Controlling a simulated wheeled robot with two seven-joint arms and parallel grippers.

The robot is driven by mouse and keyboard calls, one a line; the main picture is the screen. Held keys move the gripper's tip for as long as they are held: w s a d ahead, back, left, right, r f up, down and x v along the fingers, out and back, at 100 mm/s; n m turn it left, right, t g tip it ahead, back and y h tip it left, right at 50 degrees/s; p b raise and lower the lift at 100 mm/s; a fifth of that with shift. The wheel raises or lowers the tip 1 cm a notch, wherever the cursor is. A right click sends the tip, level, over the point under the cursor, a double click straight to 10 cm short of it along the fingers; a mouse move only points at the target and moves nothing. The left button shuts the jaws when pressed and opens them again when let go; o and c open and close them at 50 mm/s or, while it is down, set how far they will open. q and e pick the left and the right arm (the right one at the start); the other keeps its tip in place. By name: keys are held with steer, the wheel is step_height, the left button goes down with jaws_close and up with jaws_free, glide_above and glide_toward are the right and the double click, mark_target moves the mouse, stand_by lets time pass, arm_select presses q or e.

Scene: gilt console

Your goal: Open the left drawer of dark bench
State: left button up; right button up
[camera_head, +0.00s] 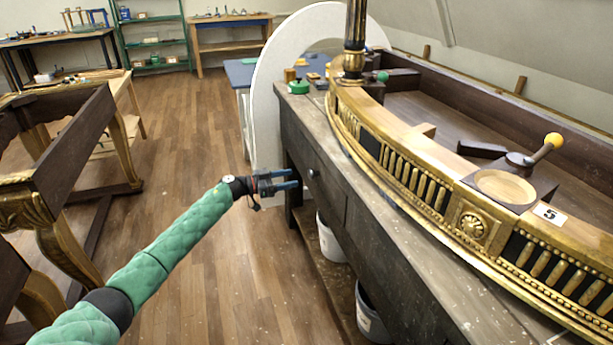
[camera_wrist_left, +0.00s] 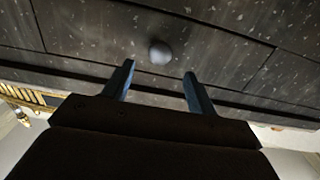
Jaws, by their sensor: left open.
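The dark bench (camera_head: 413,262) runs along the right side of the head view, with drawers in its front. My left gripper (camera_head: 296,178) is open and empty, facing the knob from a short distance. It also shows in the left wrist view (camera_wrist_left: 159,72). The drawer looks shut. My right gripper is in neither view.
A gilt console piece (camera_head: 473,227) lies on the bench top. A round white panel (camera_head: 264,125) stands behind the bench's far end. Gilt-legged furniture (camera_head: 68,150) is at left. The wooden floor between is open.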

arm_select(q)
steer(key=x, duration=0.7)
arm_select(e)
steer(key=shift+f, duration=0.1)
arm_select(q)
steer(key=shift+c, duration=0.5)
